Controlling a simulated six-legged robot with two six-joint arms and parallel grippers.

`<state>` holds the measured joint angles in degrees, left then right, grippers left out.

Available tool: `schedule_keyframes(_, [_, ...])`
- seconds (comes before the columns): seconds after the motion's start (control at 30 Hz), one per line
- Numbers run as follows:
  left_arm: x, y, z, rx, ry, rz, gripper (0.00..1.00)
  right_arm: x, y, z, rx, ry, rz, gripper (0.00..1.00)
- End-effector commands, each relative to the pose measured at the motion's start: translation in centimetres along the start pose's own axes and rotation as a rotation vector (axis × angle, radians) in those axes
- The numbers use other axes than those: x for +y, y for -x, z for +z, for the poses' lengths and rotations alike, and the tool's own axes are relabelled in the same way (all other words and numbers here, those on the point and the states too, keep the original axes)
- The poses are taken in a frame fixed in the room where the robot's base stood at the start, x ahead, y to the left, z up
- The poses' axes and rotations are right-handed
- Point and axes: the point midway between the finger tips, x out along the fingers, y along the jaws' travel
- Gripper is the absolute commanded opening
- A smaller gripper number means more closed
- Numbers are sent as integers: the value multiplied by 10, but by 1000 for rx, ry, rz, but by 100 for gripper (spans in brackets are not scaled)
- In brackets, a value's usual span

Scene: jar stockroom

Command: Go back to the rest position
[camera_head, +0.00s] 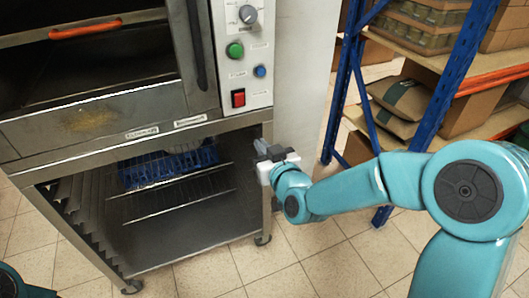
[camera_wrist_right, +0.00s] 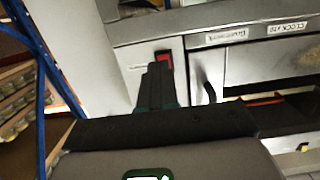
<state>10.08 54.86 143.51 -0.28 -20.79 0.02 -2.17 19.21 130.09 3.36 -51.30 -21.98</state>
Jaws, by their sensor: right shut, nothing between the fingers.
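My right gripper (camera_head: 264,150) is shut and empty. It is in front of the right side of the oven stand, below the control panel. Its teal arm reaches in from the right. In the right wrist view the closed fingers (camera_wrist_right: 158,80) point toward the panel, and their tips are just below the red switch (camera_wrist_right: 164,58) in the picture. I cannot tell whether they touch anything. A piece of my own teal body shows at the lower left corner of the head view, but my left gripper does not show.
The steel oven (camera_head: 100,107) has a panel with a knob, green and blue buttons and a red switch (camera_head: 238,98). A blue crate (camera_head: 165,168) sits on a rack in the stand below. Blue-posted shelving (camera_head: 338,95) with boxes stands at right. Tiled floor (camera_head: 310,265) is clear in front.

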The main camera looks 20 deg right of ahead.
Motion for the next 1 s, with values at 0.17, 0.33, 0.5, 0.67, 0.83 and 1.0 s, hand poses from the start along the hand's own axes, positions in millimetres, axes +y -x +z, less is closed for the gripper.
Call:
schedule_keyframes(0.17, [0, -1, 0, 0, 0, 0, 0, 0, 9, 3, 0, -1, 1, 0])
schedule_keyframes(0.33, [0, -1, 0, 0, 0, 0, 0, 0, 11, 3, 0, 0, 1, 0])
schedule_keyframes(0.5, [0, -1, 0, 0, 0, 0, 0, -1, 12, 3, 0, 0, 0, 0])
schedule_keyframes(0.67, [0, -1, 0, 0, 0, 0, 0, 3, 11, 9, -11, -2, 8, 0])
schedule_keyframes(0.83, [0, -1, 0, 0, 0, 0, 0, 4, 5, 91, -179, -7, 6, 0])
schedule_keyframes(1.0, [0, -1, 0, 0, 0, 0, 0, -16, 38, 227, -523, -61, -57, 0])
